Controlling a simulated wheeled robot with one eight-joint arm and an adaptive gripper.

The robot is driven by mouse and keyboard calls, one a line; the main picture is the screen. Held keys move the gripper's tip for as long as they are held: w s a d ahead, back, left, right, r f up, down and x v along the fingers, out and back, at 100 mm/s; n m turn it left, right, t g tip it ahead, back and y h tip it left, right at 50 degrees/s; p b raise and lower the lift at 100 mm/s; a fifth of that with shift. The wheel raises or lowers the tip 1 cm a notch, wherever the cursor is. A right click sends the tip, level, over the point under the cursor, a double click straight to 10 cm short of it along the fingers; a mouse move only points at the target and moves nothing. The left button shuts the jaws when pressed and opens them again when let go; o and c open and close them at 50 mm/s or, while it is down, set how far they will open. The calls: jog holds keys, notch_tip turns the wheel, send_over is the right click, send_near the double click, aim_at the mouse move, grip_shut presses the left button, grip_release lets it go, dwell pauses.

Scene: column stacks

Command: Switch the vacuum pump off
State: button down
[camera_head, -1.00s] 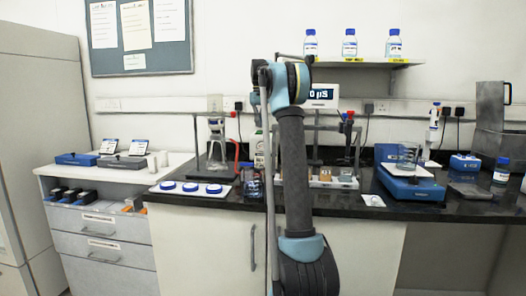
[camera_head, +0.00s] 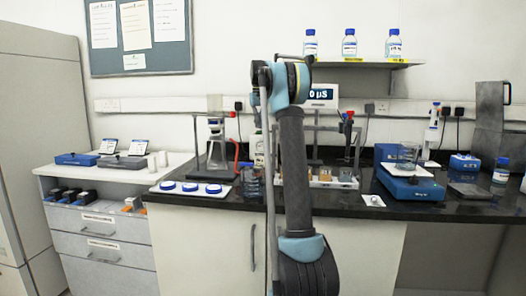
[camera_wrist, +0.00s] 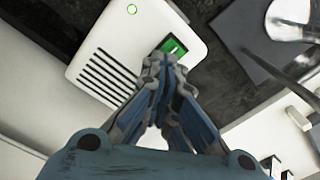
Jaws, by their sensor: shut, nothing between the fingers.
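The vacuum pump (camera_wrist: 118,62), a white box with dark vent slots, fills the upper left of the wrist view. A small round green light (camera_wrist: 131,9) shows on it. A green rocker switch (camera_wrist: 173,46) with a white mark sits at the box's right part. My gripper (camera_wrist: 163,62) is shut and empty, its fingertips at the lower edge of the switch and covering part of it. I cannot tell whether they touch it. In the head view my arm hides the gripper, and I cannot make out the pump there.
The wrist view shows a dark flat plate (camera_wrist: 250,40) and glassware (camera_wrist: 290,18) at right. In the head view, a flask on a stand (camera_head: 216,140), three blue-capped dishes (camera_head: 191,187) and a blue balance-like device (camera_head: 410,183) stand on the black bench (camera_head: 330,205).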

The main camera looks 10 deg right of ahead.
jog(key=shift+f, duration=0.75)
dwell(0.6)
jog(key=shift+r, duration=3.5)
